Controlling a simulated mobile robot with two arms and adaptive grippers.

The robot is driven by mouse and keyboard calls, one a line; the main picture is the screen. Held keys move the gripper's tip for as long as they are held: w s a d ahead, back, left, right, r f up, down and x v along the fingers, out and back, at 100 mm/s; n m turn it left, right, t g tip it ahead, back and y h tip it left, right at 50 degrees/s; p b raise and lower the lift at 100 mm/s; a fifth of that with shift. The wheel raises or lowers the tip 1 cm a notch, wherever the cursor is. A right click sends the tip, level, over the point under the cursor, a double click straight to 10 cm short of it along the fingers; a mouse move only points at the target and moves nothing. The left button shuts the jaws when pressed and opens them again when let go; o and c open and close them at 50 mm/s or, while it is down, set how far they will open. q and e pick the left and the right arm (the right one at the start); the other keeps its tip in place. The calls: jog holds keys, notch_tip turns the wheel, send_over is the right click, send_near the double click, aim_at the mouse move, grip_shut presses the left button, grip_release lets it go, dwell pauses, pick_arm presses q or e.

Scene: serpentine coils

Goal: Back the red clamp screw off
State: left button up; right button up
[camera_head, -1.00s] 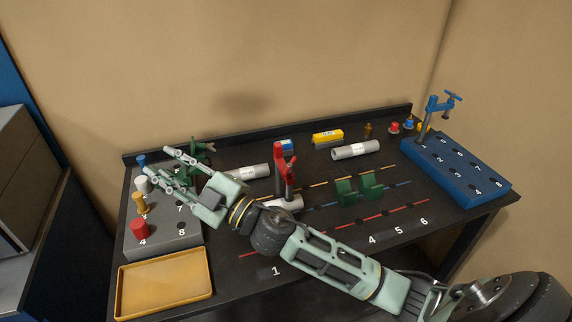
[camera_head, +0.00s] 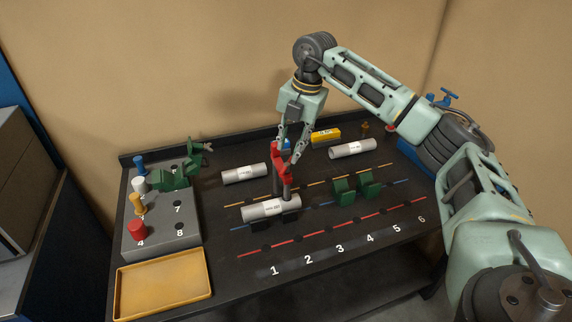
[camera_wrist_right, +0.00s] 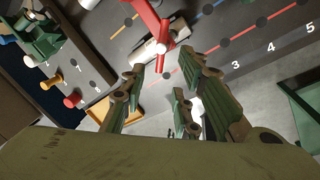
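The red clamp (camera_head: 277,162) stands upright on the black table behind a labelled grey pipe (camera_head: 262,211), which rests on black supports. Its screw hangs over the pipe; whether its tip touches the pipe I cannot tell. In the right wrist view the red clamp (camera_wrist_right: 148,14) shows from above, with a pale round screw top and a red crossbar (camera_wrist_right: 159,65). The right wrist view shows the open fingers (camera_wrist_right: 165,85) just short of the crossbar. My left gripper is out of view.
A grey block (camera_head: 160,239) with coloured pegs and a green clamp (camera_head: 178,172) stands left, behind a yellow tray (camera_head: 165,290). Green brackets (camera_head: 344,192) stand right of the pipe. Two more pipes lie behind. A blue clamp (camera_head: 447,99) is partly hidden by my arm.

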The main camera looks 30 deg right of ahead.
aim_at(285, 167)
jog(key=p+x, duration=0.2)
jog(key=x, duration=0.4)
jog(key=shift+f, duration=0.3)
jog(key=shift+w+f+p, duration=0.15)
jog(key=shift+f+p, duration=0.15)
jog(key=shift+f, duration=0.25)
grip_shut()
